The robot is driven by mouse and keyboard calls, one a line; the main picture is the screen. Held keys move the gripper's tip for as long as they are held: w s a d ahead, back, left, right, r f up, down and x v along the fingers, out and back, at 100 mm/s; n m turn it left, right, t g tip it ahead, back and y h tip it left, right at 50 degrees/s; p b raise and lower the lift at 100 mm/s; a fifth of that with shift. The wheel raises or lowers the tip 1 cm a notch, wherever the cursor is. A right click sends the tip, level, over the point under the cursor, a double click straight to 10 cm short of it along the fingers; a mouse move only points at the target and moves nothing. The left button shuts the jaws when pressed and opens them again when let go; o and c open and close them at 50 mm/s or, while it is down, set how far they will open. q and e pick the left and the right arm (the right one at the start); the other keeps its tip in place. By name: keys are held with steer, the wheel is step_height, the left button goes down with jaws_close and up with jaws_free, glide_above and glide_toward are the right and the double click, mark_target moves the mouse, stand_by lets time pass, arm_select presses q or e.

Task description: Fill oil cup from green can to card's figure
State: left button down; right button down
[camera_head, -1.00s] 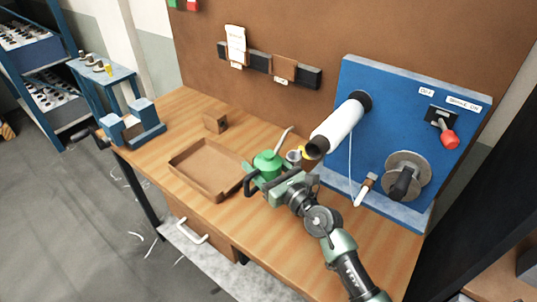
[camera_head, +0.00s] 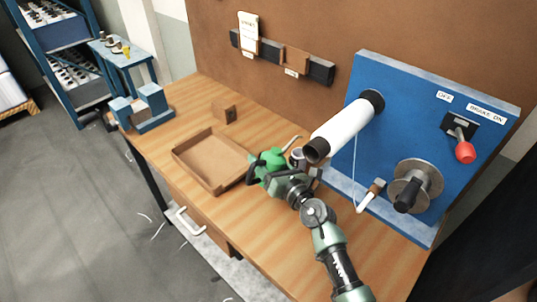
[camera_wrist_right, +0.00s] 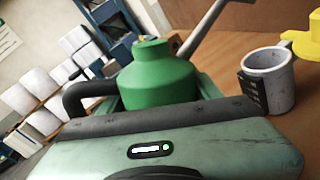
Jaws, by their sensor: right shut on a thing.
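My right gripper (camera_head: 262,176) is shut on the green can (camera_head: 270,160) by its dark handle. The can also fills the middle of the right wrist view (camera_wrist_right: 160,75), and its thin spout points up and right. It seems to lean a little toward the cup. A small grey cup (camera_head: 297,154) stands just right of the can; in the wrist view the cup (camera_wrist_right: 270,80) has a dark marked plate on its side. Its fill level is hidden. A white card (camera_head: 248,28) hangs on the wall rail; its figure is too small to read. My left gripper is out of view.
A white roller (camera_head: 343,130) juts from the blue panel (camera_head: 400,100) close above the cup. An empty brown tray (camera_head: 207,160) lies left of the can. A yellow part (camera_wrist_right: 305,40) is near the cup. A crank (camera_head: 413,190) sits at right.

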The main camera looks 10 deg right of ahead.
mark_target(265, 154)
steer(key=shift+s+a+r+m+p, duration=0.1)
steer(key=shift+r+m+p, duration=0.4)
steer(key=shift+r+p, duration=0.15)
steer(key=shift+a+f, duration=0.1)
steer(key=shift+f, duration=0.05)
steer(key=shift+f, duration=0.15)
steer(key=shift+r+m+g+p, duration=0.4)
steer(key=shift+r+m+p, duration=0.75)
steer(key=shift+p, duration=1.55)
